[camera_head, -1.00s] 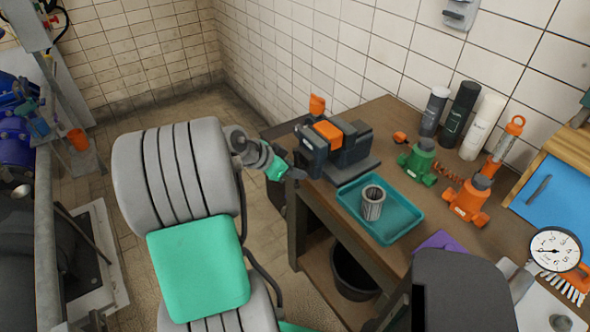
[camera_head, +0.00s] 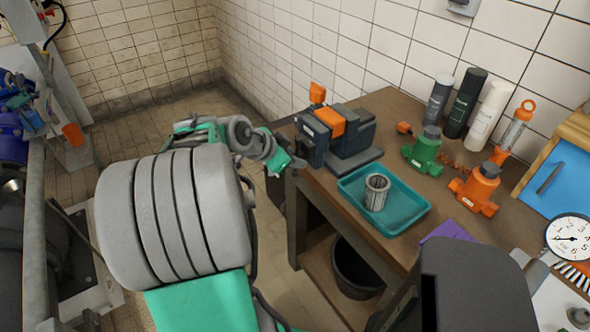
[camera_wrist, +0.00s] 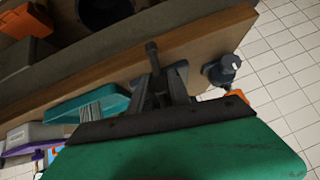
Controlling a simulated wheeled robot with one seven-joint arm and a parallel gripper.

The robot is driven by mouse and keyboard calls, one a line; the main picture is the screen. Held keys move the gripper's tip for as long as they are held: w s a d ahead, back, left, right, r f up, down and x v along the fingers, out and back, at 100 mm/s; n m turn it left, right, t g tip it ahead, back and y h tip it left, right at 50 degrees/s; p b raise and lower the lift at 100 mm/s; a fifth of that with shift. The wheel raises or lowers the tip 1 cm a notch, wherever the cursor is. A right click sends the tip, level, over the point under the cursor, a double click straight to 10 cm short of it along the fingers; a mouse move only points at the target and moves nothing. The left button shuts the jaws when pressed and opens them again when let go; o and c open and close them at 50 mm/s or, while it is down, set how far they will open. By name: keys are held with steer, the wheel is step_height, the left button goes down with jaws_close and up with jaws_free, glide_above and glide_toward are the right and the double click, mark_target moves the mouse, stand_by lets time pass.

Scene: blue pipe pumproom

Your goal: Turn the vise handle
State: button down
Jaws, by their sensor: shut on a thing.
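The vise (camera_head: 350,140), dark blue-grey with an orange block, stands on the far left corner of the workbench. My gripper (camera_head: 297,160), with green and dark parts, is at the vise's near-left front side. In the wrist view, my gripper (camera_wrist: 160,88) has its dark fingers closed around a dark bar (camera_wrist: 152,55), which looks like the vise handle. The bar's end sticks out beyond the fingers. In the head view the handle is small and mostly hidden by the gripper, so its exact angle cannot be told.
A teal tray (camera_head: 350,195) holding a ribbed metal cylinder (camera_head: 376,192) sits right of the vise. Green (camera_head: 424,150) and orange (camera_head: 478,188) fittings and several bottles stand farther right. A black bucket (camera_head: 355,265) is under the bench. A tiled wall (camera_head: 300,60) rises behind.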

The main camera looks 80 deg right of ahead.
steer(key=shift+f+m+t+h+b, duration=0.3)
steer(key=shift+f+b, duration=0.05)
steer(key=shift+b, duration=0.7)
steer(key=shift+r, duration=0.3)
steer(key=c, duration=1.2)
jaws_free()
steer(key=shift+c, duration=0.2)
steer(key=shift+a, duration=0.1)
steer(key=shift+r, duration=0.1)
steer(key=v, duration=0.7)
steer(key=shift+w+a+r, duration=0.15)
steer(key=shift+a+r, duration=0.05)
steer(key=shift+a, duration=0.1)
